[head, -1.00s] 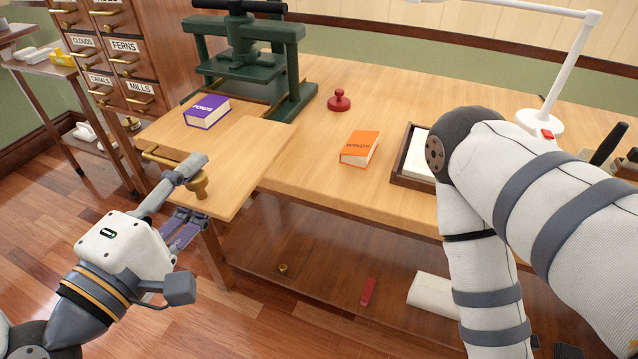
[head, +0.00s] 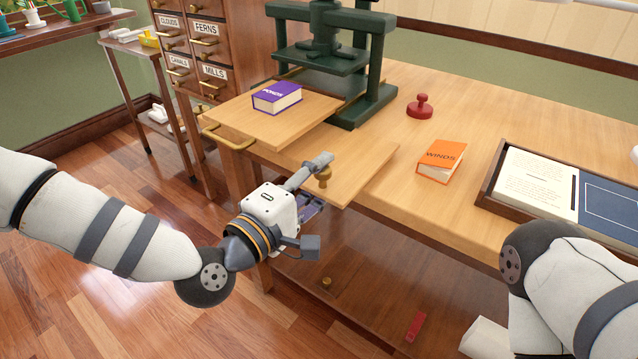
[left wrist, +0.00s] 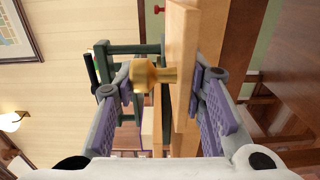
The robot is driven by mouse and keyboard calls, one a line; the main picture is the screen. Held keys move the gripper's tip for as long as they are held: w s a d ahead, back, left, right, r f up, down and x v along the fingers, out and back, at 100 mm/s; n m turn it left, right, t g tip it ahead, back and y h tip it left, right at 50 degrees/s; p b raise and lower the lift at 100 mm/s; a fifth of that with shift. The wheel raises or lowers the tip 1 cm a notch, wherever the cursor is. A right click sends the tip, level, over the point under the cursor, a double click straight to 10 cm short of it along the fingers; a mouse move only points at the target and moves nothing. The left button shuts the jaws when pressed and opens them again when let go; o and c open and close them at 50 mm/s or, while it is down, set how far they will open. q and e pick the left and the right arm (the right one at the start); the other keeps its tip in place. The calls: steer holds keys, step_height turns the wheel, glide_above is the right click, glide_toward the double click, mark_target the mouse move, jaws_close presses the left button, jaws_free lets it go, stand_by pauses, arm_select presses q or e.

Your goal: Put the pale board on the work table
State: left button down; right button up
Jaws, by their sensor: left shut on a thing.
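The pale board (head: 362,168) is a flat wooden panel with a brass knob (head: 323,177) near one end. In the head view it lies level over the front part of the work table (head: 480,110), its near end sticking out past the front edge. I cannot tell whether it touches the tabletop. My right gripper is out of view.
A purple book (head: 277,97) lies on a pale shelf (head: 232,112) left of the board. The green press (head: 350,100) stands behind. An orange book (head: 441,161) sits close right of the board, with a red stamp (head: 420,107) and a tray (head: 492,185) beyond.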

arm_select(q)
steer(key=shift+f, duration=0.6)
steer(key=c, duration=1)
jaws_free()
steer(key=shift+c, duration=0.2)
